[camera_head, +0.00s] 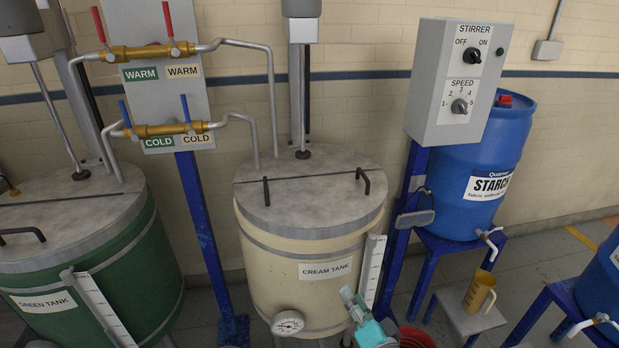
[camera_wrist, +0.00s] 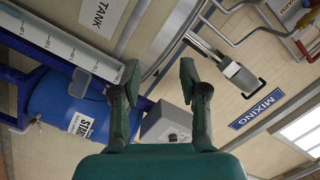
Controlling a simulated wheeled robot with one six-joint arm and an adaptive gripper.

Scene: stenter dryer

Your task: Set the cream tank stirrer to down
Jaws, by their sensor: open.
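The cream tank (camera_head: 290,278) stands in the middle of the head view, with its grey lid (camera_head: 300,205) closed. Its stirrer motor (camera_head: 303,30) is on a vertical column behind the tank, its upper end cut by the frame's top edge. A shaft foot (camera_head: 303,154) shows at the back of the lid. My gripper (camera_head: 352,303) is low in front of the tank's right side, apart from the stirrer. In the wrist view my gripper (camera_wrist: 160,78) is open and empty. A grey motor head on a column (camera_wrist: 239,77) shows there, beyond the right finger.
The stirrer control box (camera_head: 461,85) with OFF/ON and speed knobs stands right of the tank on a blue post. A blue starch drum (camera_head: 475,190) is behind it. Warm and cold valves (camera_head: 152,52) hang left. The green tank (camera_head: 130,265) is at far left. A level gauge (camera_head: 373,268) is close to my gripper.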

